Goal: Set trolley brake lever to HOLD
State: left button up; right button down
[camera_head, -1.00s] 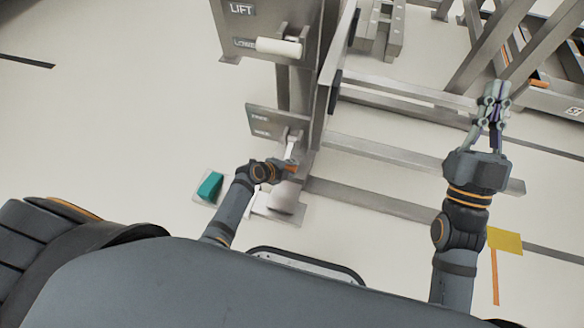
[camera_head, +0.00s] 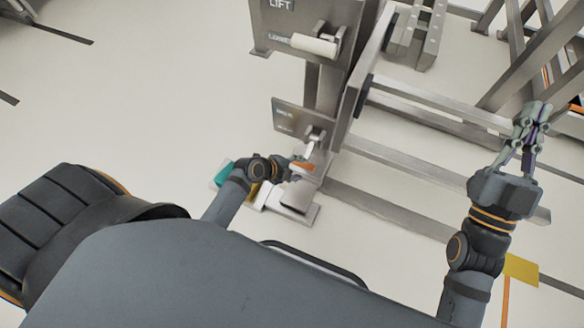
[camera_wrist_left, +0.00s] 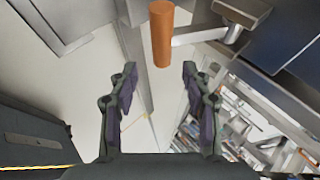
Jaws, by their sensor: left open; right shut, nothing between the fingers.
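The brake lever is a pale bent arm with an orange grip (camera_head: 302,166), hanging from a bracket below a small labelled metal plate (camera_head: 290,114). The plate's lettering is too small to read, so I cannot tell the lever's setting. My left gripper is beside the grip in the head view, its fingers mostly hidden. In the left wrist view, my left gripper (camera_wrist_left: 160,72) is open and empty; the orange grip (camera_wrist_left: 161,35) stands just beyond its fingertips, roughly centred and apart from them. My right gripper (camera_head: 536,112) is shut and empty at the right, away from the lever.
Above is a LIFT panel with a white-handled lever (camera_head: 315,44). A metal post and rails (camera_head: 400,160) stand right of the brake lever. A pale pedal-like block (camera_head: 295,198) and a teal piece (camera_head: 222,173) lie below.

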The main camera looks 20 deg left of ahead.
pick_arm(q)
jog(key=v, duration=0.4)
jog(key=shift+s+a+r, duration=0.1)
jog(key=shift+s+r, duration=0.1)
dwell(0.6)
